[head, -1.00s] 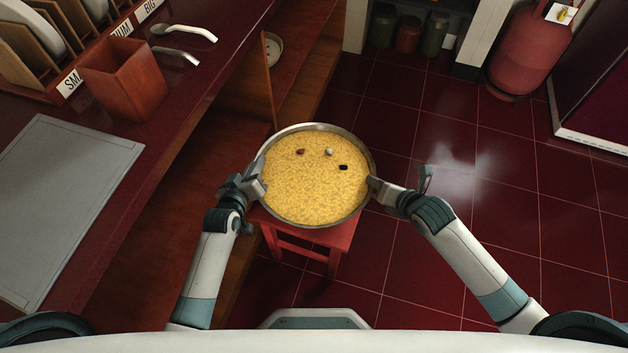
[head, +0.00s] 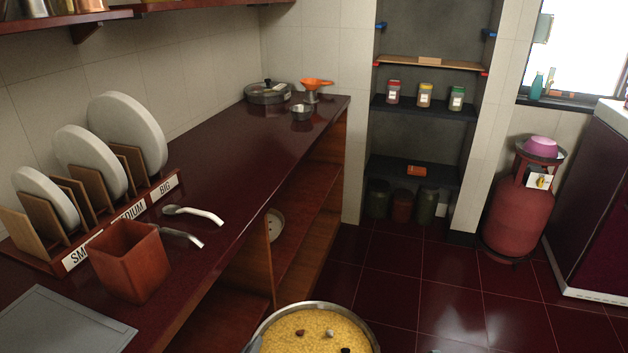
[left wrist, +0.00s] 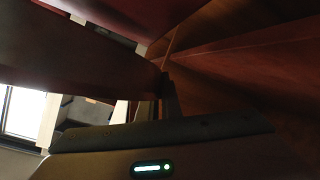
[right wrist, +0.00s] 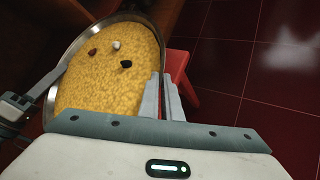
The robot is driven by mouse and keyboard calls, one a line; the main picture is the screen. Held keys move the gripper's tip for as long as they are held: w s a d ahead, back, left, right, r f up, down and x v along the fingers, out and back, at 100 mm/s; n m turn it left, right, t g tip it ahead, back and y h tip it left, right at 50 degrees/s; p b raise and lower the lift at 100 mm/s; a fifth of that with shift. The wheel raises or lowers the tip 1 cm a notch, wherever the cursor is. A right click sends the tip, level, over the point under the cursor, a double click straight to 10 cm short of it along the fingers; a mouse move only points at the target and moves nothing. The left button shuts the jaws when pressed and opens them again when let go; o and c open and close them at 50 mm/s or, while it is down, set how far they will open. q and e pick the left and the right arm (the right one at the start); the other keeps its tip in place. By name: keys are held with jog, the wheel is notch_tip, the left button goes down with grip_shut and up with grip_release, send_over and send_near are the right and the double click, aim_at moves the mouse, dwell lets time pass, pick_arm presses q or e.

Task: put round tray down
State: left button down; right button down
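The round tray (head: 318,306) has a metal rim and a yellow grainy filling with three small pieces on it. It is cut off at the bottom of the head view and fills the left of the right wrist view (right wrist: 66,54). My left gripper (head: 254,345) shows only as a grey tip at the tray's left rim; it also shows in the right wrist view (right wrist: 50,82), at the rim. My right gripper (right wrist: 161,98) has its fingers on either side of the rim. A red stool (right wrist: 192,80) stands below the tray; any contact is hidden.
The dark counter (head: 235,165) on the left carries a plate rack, a brown box (head: 130,262), spoons and a grey board (head: 60,325). Open shelves (head: 300,245) lie under it. A red gas cylinder (head: 518,215) stands at the right. The tiled floor between is clear.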

pick_arm(q)
jog(key=shift+r, duration=0.25)
pick_arm(e)
jog(key=shift+r, duration=0.25)
